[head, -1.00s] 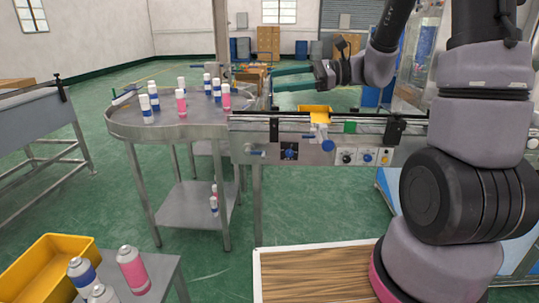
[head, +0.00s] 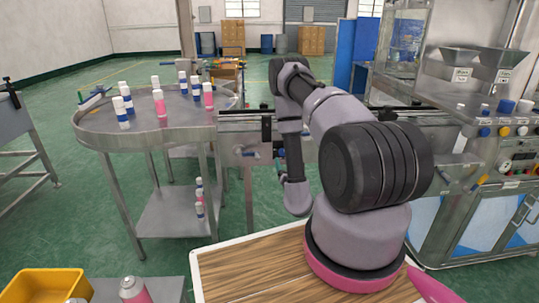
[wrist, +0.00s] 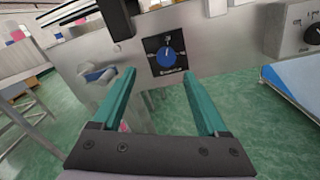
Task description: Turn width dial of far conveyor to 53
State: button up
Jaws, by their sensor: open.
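In the wrist view a round blue dial (wrist: 167,56) sits on a black square scale plate on the conveyor's metal side panel (wrist: 215,50). Its white pointer mark points roughly upward; the scale numbers and label are too small to read surely. My gripper (wrist: 159,74) is open, its two teal fingers apart, just below and in front of the dial. The fingertips lie on either side of it in the picture and do not visibly touch it.
A blue-handled lever (wrist: 97,74) sticks out left of the dial. A box with a black knob (wrist: 313,35) is to the right.

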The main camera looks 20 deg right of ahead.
jog(key=f+x, duration=0.1)
jog(key=x, duration=0.9)
jog(key=shift+d+h, duration=0.3)
jog(key=shift+d, duration=0.15)
jog(key=shift+f, duration=0.1)
grip_shut()
jog(key=shift+m, duration=0.3)
